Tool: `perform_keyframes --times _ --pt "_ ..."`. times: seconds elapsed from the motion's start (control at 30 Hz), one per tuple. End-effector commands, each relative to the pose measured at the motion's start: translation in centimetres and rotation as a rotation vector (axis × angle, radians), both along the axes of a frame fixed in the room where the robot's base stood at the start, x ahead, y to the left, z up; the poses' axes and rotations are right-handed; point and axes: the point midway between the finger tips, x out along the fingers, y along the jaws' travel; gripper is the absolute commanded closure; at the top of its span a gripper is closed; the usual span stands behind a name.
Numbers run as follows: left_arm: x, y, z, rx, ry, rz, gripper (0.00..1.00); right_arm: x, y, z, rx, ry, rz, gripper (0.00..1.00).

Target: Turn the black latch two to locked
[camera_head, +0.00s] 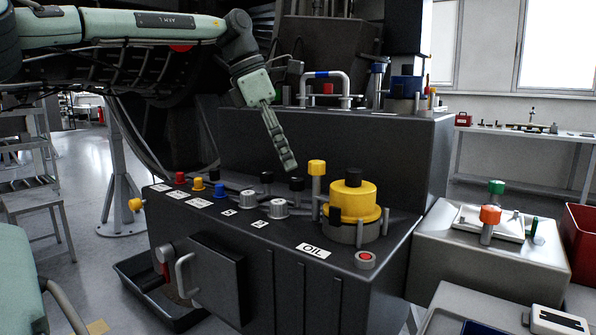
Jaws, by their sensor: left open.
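Two black-topped latches stand in the middle of the dark bench's top: the left one (267,178) and the right one (297,185). Small number tags lie in front of them, and the right tag (260,224) seems to read 2. The right black latch is likely latch two, but I cannot be sure. Its turned position is too small to read. My left gripper (287,160) hangs just above the right black latch, pointing down and slightly right. It is open, seen nearly edge-on, empty and apart from the latch. My right gripper is not in view.
A yellow-topped post (317,168) and a large yellow cap (352,200) stand close to the right. A raised dark block (340,150) rises behind. Open air lies above the bench front.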

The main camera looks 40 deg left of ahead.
Motion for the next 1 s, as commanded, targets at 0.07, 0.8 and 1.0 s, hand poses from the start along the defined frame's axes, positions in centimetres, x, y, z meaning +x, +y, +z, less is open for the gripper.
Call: perform_keyframes --times 0.07,0.8,1.0 --pt "0.4 -0.3 -1.3 0.000 0.003 -0.001 0.55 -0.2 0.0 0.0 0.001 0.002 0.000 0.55" --pt "1.3 -1.0 -4.0 -0.001 -0.001 0.000 0.78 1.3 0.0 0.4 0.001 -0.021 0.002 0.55" --pt "1.3 -1.0 -4.0 -0.001 -0.001 0.000 1.00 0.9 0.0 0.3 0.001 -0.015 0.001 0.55"
